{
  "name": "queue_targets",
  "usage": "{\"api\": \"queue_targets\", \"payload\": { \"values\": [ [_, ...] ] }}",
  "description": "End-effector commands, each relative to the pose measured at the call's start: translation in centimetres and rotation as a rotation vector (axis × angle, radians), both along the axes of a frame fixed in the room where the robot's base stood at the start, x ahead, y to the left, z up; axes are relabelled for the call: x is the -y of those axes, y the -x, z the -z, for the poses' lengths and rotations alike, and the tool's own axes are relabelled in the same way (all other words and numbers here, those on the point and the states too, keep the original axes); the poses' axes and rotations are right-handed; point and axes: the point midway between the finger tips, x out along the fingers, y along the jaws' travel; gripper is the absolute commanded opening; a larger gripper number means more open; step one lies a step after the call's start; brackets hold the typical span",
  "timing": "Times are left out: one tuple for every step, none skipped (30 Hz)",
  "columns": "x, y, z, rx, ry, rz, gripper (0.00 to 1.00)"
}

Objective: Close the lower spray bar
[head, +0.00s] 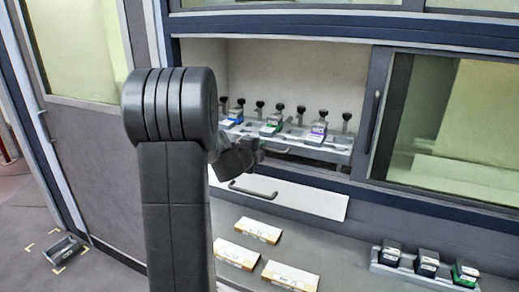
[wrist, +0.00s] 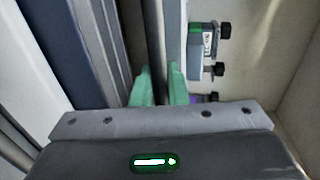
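A grey spray bar (head: 335,153) with several black-knobbed nozzles and small labelled blocks is in the cabinet opening in the head view. It has a dark handle on its front, partly hidden behind my gripper (head: 248,155). A white panel (head: 310,200) with a dark handle (head: 252,191) is below it. I cannot tell for sure which is the lower bar. In the wrist view my gripper's green fingertips (wrist: 160,88) are a little apart, on either side of a dark upright strip (wrist: 155,40). I cannot tell whether they press on it.
White-and-tan boxes (head: 291,275) lie on the surface below. A grey rack (head: 400,265) with dark blocks stands at right. A sliding window frame (head: 375,100) borders the opening. A small grey tray (head: 62,248) sits on the floor at left. My arm hides the middle left.

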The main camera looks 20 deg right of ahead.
Motion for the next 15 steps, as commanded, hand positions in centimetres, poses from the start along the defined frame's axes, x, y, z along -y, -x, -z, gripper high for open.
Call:
{"api": "queue_targets", "payload": {
  "values": [
    [0.0, 0.0, 0.0, 0.0, 0.0, 0.0, 0.0],
    [0.0, 0.0, 0.0, 0.0, 0.0, 0.0, 0.0],
    [0.0, 0.0, 0.0, 0.0, 0.0, 0.0, 0.0],
    [0.0, 0.0, 0.0, 0.0, 0.0, 0.0, 0.0],
    [0.1, -0.1, 0.0, 0.0, 0.0, 0.0, 0.0],
    [0.3, -0.2, 0.0, 0.0, 0.0, 0.001, 0.0],
    [0.5, -0.4, -0.1, 0.0, 0.0, 0.001, 0.0],
    [0.7, -0.6, -0.1, 0.0, 0.0, 0.002, 0.0],
    [1.0, -0.8, 0.0, -0.001, -0.001, 0.002, 0.0],
    [1.2, -1.0, -0.1, 0.0, 0.0, 0.002, 0.0],
    [1.3, -1.1, -0.1, 0.0, 0.0, 0.002, 0.0],
    [1.3, -1.1, -0.1, 0.0, 0.0, 0.001, 0.0],
    [1.3, -1.1, -0.1, 0.001, 0.001, 0.001, 0.0],
    [1.2, -1.1, -0.1, 0.001, 0.001, 0.001, 0.0],
    [1.2, -1.1, -0.1, 0.001, 0.001, 0.001, 0.0]
  ]
}}
